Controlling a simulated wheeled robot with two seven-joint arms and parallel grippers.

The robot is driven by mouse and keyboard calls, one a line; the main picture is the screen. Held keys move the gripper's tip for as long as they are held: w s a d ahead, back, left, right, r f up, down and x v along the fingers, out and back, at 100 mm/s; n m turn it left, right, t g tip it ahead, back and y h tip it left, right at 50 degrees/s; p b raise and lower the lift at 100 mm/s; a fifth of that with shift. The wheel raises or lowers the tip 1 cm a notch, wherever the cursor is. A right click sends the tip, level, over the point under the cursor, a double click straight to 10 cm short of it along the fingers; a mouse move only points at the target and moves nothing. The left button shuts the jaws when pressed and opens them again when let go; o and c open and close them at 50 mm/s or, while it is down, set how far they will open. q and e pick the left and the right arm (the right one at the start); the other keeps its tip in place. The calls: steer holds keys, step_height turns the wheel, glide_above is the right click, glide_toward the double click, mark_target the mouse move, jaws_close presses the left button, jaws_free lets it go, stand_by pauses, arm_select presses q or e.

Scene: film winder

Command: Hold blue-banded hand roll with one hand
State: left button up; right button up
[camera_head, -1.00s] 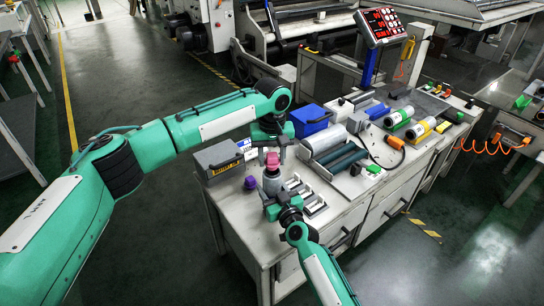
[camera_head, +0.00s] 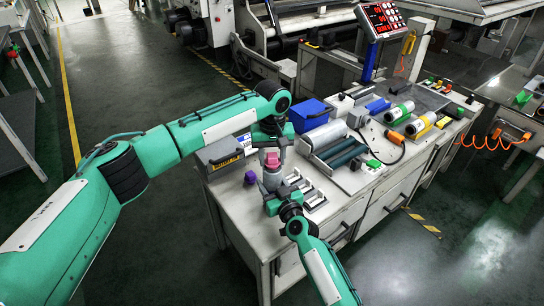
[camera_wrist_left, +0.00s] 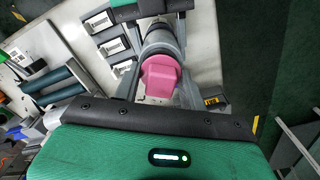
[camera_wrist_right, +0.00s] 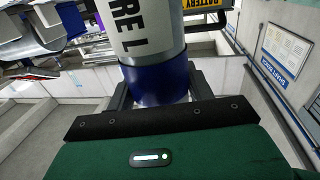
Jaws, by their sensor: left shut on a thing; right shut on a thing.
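The hand roll (camera_head: 272,179) stands about upright over the near left part of the bench, with a pink end (camera_head: 272,159) on top. The left wrist view shows this pink end (camera_wrist_left: 160,76) between my left gripper's fingers. My left gripper (camera_head: 272,150) is shut on the roll's upper part from above. My right gripper (camera_head: 273,204) is shut on its lower part from the front. In the right wrist view the roll is white with dark lettering (camera_wrist_right: 145,25) and has a dark blue band (camera_wrist_right: 157,84) between the fingers. Its underside is hidden.
A grey battery box (camera_head: 220,160) and a small purple piece (camera_head: 251,177) are to the left. A blue bin (camera_head: 309,115) stands behind. Label blocks (camera_head: 307,190) lie close right, with rollers (camera_head: 340,150) beyond. Coloured rolls (camera_head: 420,126) are farther right.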

arm_select(q)
steer(key=shift+f, duration=0.3)
steer(key=shift+r, duration=0.1)
stand_by(0.3)
steer(key=shift+r, duration=0.55)
steer(key=shift+f, duration=0.15)
stand_by(1.5)
steer(key=shift+f, duration=0.3)
steer(key=shift+r, duration=0.6)
steer(key=shift+f, duration=0.25)
stand_by(1.5)
steer(key=shift+f, duration=0.25)
